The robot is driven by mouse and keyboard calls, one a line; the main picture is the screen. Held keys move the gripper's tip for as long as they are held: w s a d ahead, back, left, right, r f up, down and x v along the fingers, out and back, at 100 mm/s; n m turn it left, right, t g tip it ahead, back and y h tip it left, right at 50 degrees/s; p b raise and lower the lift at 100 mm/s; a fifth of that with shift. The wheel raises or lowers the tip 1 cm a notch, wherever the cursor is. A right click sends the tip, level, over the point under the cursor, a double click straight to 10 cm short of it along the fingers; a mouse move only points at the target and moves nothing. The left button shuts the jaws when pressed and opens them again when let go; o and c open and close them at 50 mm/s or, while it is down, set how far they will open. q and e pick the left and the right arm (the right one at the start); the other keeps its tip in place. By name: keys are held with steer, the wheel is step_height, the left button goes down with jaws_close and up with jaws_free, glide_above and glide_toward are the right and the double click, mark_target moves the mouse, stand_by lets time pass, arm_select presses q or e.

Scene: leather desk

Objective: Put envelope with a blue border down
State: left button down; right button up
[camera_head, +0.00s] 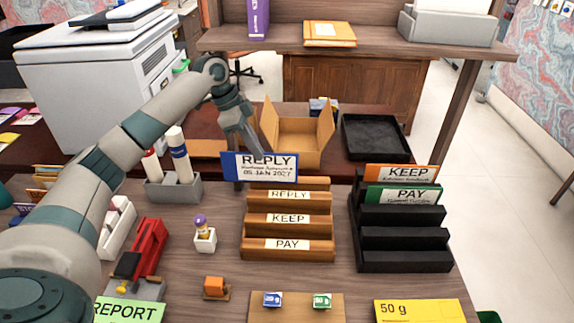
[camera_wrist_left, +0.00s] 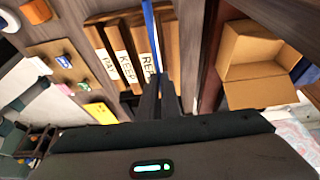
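The blue-bordered envelope (camera_head: 260,166) reads REPLY with a date line and stands upright at the rear of the wooden sorter (camera_head: 288,255). The sorter's steps are labelled REPLY, KEEP and PAY from back to front. The envelope's left end sticks out past the sorter's left side. My left gripper (camera_head: 247,146) reaches down behind the envelope. In the left wrist view, the envelope (camera_wrist_left: 148,18) shows as a thin blue strip running to the closed fingers (camera_wrist_left: 158,92). I cannot tell whether its lower edge touches the sorter. My right gripper is out of view.
A black sorter (camera_head: 405,262) holding KEEP and PAY envelopes stands to the right. An open cardboard box (camera_head: 297,150) and black tray (camera_head: 376,138) lie behind. A grey holder (camera_head: 173,190) with markers and a red stapler (camera_head: 150,250) stand left.

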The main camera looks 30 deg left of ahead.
mark_target(291, 154)
arm_select(q)
steer(key=w+d+p, duration=0.1)
steer(key=d, duration=0.1)
steer(key=w+d, duration=0.1)
steer(key=d, duration=0.2)
steer(key=w+d+p, duration=0.1)
steer(key=d, duration=0.2)
steer(key=shift+w+p, duration=0.35)
steer(key=shift+w, duration=0.05)
step_height(291, 154, down, 3)
steer(key=shift+a+r+p, duration=0.1)
steer(key=shift+r+p, duration=0.05)
steer(key=shift+p, duration=0.2)
steer(key=shift+a+f, duration=0.1)
steer(key=shift+f, duration=0.35)
steer(key=shift+s+f+p, duration=0.1)
steer(key=shift+f+p, duration=0.55)
steer(key=shift+f, duration=1.1)
